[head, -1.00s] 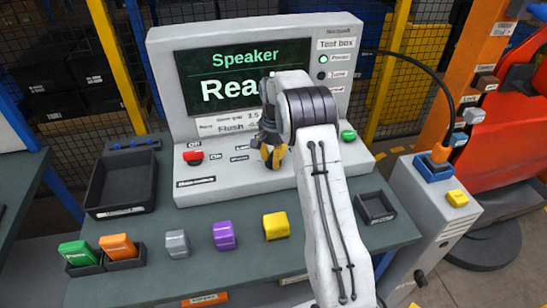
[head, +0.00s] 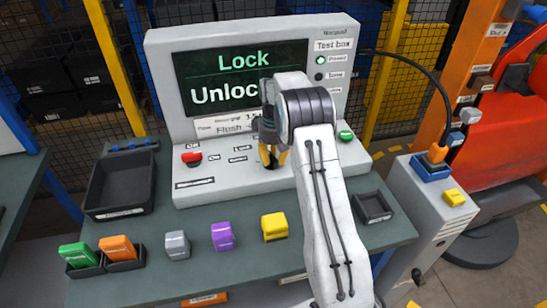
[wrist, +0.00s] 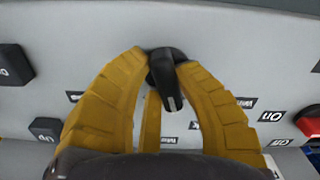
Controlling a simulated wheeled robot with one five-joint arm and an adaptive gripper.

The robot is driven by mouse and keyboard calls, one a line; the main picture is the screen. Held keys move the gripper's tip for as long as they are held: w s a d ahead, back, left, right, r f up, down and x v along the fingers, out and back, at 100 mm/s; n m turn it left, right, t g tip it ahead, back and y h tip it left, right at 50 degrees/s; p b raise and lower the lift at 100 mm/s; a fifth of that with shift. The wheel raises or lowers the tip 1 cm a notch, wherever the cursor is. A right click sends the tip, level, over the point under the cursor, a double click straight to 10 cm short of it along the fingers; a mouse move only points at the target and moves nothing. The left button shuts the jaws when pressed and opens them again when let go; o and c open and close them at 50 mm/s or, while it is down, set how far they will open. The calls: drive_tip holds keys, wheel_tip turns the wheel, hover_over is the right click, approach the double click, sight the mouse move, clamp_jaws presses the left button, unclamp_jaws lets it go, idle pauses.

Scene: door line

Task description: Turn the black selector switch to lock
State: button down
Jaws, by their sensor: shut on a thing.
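The black selector switch (wrist: 166,75) sits on the test box's sloped grey panel in the wrist view. Its pointer is tilted slightly toward the lower right of that view. My gripper (wrist: 162,65) has its yellow fingers around the switch, shut on it. In the head view my gripper (head: 270,158) reaches down to the panel, and the switch is largely hidden by the fingers. The test box screen (head: 240,78) shows "Lock" above "Unloc", with the rest of that word hidden behind my arm.
A red knob (head: 191,158) and a green button (head: 346,135) sit on the same panel. A black tray (head: 120,183), a purple block (head: 222,236) and a yellow block (head: 275,226) are on the table. An orange plug (head: 437,154) stands on the grey cabinet at right.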

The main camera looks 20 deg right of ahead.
drive_tip(key=shift+f+n, duration=0.1)
drive_tip(key=shift+n, duration=0.9)
drive_tip(key=c, duration=0.9)
unclamp_jaws()
drive_tip(key=shift+w, duration=0.1)
drive_tip(key=shift+r, duration=6.05)
